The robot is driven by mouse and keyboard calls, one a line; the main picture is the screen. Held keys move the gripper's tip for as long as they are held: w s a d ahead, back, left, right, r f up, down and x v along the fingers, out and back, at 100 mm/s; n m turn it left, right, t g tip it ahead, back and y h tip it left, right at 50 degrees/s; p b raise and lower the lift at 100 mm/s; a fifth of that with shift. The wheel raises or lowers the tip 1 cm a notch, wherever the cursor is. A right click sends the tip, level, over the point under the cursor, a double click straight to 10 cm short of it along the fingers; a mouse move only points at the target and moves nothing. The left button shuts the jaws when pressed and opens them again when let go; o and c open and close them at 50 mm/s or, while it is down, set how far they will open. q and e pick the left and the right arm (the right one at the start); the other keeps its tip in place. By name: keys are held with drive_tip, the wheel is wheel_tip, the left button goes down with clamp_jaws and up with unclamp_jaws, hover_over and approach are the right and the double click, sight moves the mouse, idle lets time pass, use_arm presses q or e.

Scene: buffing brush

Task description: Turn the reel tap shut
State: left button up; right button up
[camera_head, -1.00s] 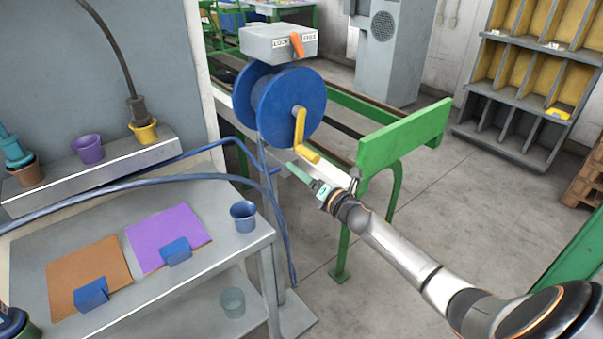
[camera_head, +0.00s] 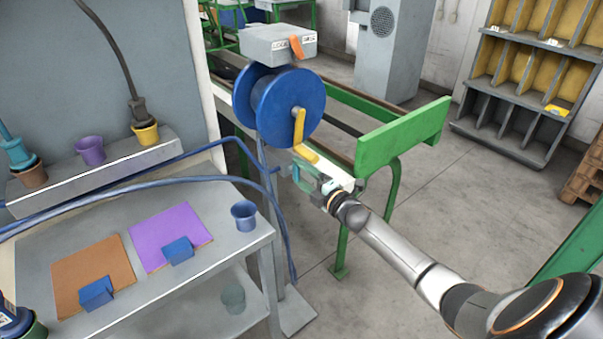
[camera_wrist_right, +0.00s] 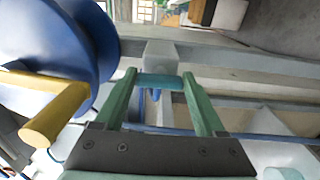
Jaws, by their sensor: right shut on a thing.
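The hose reel is a blue drum (camera_head: 288,108) with a yellow crank (camera_head: 299,130) on its right side. It stands on a grey post by the bench end. My right gripper (camera_head: 305,170) is just below the crank. In the right wrist view its green fingers (camera_wrist_right: 160,82) stand apart, shut on the ends of a teal bar, the tap handle (camera_wrist_right: 160,83). A blue part shows just below the bar there. The tap body is mostly hidden. The yellow crank (camera_wrist_right: 55,115) is left of the fingers, apart from them. My left gripper is out of view.
A grey box (camera_head: 275,45) with an orange lever sits above the reel. A green frame end (camera_head: 400,137) stands right of the gripper. Blue hoses (camera_head: 150,182) cross to a grey bench (camera_head: 210,262) at left. Open floor (camera_head: 460,200) lies at right.

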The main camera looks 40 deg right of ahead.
idle(0.5)
drive_tip(key=o, duration=1.3)
drive_tip(key=shift+s, duration=0.1)
drive_tip(key=s, duration=0.8)
drive_tip(key=s+d, duration=0.1)
drive_tip(key=s, duration=0.3)
drive_tip(key=shift+s, duration=0.2)
drive_tip(key=s+a+f+m+g+p, duration=0.1)
drive_tip(key=s+a+f+m+g, duration=0.2)
drive_tip(key=s+a+f+m, duration=0.2)
drive_tip(key=s+a+f+m+g+p, duration=0.1)
drive_tip(key=s+a+f+m+g, duration=0.2)
drive_tip(key=s+a+f+m, duration=0.3)
drive_tip(key=s+a+f+m+g+p, duration=0.1)
drive_tip(key=s+a+f+m+g, duration=0.2)
drive_tip(key=s+a, duration=0.6)
drive_tip(key=shift+s+a+f+m+y+p, duration=0.2)
drive_tip(key=shift+a+f+m, duration=0.55)
drive_tip(key=shift+a, duration=0.25)
drive_tip(key=shift+s+a+f+m+y+p, duration=0.2)
drive_tip(key=shift+a+f+m, duration=0.5)
drive_tip(key=shift+a, duration=0.3)
